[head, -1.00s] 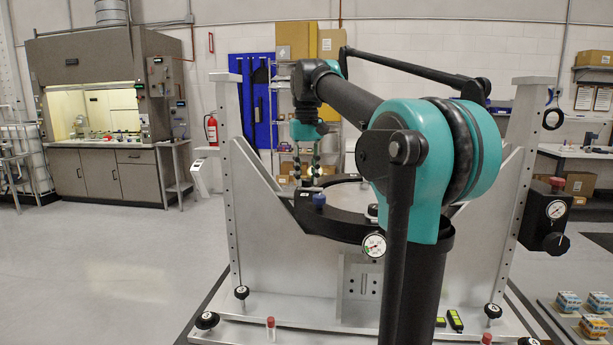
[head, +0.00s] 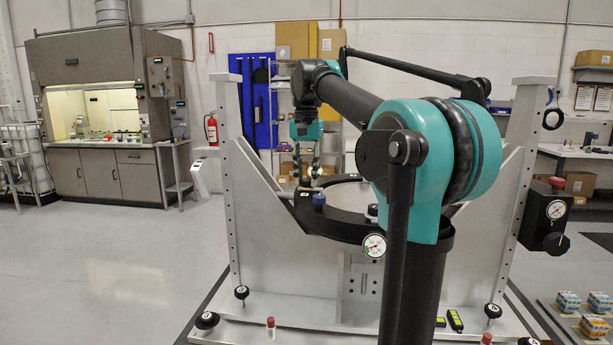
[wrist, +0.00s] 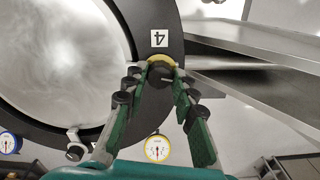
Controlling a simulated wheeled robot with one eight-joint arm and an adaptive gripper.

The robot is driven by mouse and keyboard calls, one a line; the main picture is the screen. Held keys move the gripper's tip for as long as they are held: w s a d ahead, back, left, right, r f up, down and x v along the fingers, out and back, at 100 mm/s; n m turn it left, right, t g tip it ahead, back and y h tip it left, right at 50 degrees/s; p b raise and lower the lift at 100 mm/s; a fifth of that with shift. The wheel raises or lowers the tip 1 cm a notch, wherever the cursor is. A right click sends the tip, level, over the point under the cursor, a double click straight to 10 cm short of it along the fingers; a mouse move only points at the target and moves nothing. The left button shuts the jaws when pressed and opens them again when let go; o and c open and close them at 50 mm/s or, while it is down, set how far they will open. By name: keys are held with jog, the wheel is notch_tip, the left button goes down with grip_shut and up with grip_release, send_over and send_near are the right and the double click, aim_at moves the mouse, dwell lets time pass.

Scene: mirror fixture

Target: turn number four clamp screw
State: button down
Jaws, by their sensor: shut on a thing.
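The number four clamp screw (wrist: 160,64) shows in the wrist view as a dark knob with a yellow band, at the edge of the black ring, beside a white label "4" (wrist: 159,38). My gripper (wrist: 163,75) has its green fingers closed around this knob, with black pads on both sides. The fingers hide part of it. In the head view my gripper (head: 306,182) points down at the far left part of the black ring (head: 345,227). The screw itself is mostly hidden there.
A blue-topped knob (head: 319,200) stands on the ring near my gripper. A dial gauge (head: 374,245) hangs at the ring's front. White uprights (head: 231,180) flank the ring. In the wrist view, a yellow-rimmed dial (wrist: 157,149) and a grey beam (wrist: 250,75) lie close by.

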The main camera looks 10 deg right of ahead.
aim_at(306, 180)
dwell(0.5)
jog(key=c, duration=1.2)
grip_release()
jog(key=shift+r, duration=0.1)
notch_tip(306, 180, up, 12)
